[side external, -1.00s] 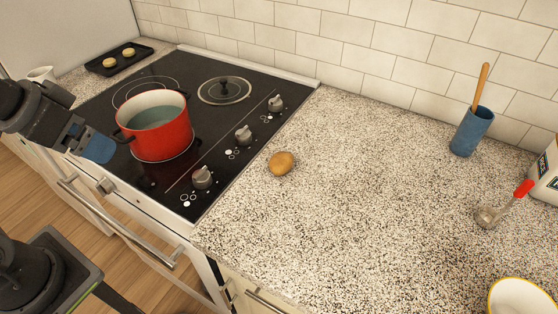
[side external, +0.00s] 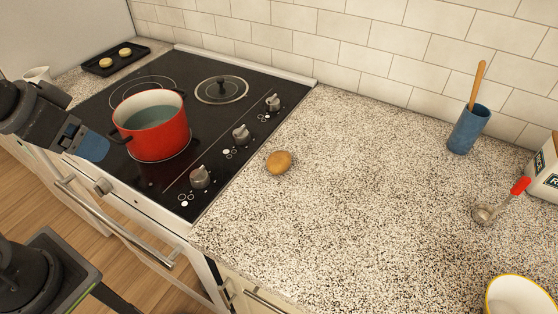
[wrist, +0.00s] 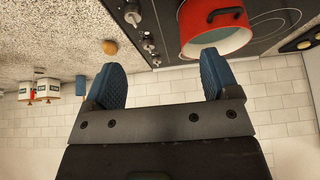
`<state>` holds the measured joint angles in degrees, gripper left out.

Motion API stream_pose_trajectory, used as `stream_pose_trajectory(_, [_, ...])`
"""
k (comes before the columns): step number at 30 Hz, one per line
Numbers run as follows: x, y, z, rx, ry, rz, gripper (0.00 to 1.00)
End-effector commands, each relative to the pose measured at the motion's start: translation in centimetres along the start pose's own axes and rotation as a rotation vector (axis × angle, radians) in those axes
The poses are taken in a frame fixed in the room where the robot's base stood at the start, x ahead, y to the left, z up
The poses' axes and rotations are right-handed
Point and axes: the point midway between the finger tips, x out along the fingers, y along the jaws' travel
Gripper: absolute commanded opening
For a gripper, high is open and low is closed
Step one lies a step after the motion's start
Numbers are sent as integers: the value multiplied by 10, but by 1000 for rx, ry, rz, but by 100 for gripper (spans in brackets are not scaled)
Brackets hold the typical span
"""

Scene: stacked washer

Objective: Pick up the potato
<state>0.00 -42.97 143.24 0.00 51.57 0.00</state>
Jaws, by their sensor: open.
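The potato (side external: 279,162) is a small brown oval lying on the speckled counter, just right of the stove. It also shows small in the wrist view (wrist: 110,47), at the upper left, beyond the left finger. My gripper (side external: 92,145) is at the left in the side view, by the stove's front edge and left of the red pot. In the wrist view my gripper (wrist: 162,80) has its two blue fingers spread wide with nothing between them. It is well apart from the potato.
A red pot (side external: 159,135) of liquid stands on the black cooktop (side external: 185,185), between my gripper and the potato. Knobs (side external: 200,177) line the cooktop's right side. A blue utensil cup (side external: 468,132), a red-handled ladle (side external: 483,214) and a bowl (side external: 518,297) stand to the right. Counter around the potato is clear.

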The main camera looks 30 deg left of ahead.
Motion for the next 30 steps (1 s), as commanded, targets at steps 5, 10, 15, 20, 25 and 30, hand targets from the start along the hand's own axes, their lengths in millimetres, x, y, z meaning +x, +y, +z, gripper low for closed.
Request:
stream_pose_trajectory(5, [-3, 5, -18, -5, -27, 8, 81])
stream_pose_trajectory(10, [-3, 23, -69, -25, -111, 23, 81])
stream_pose_trajectory(15, [13, 53, -126, -48, -208, 24, 81])
stream_pose_trajectory(20, [42, 90, -169, -69, -297, 9, 81])
stream_pose_trajectory(25, [86, 138, -200, -89, -385, -24, 81])
stream_pose_trajectory(30, [131, 182, -211, -104, -452, -65, 81])
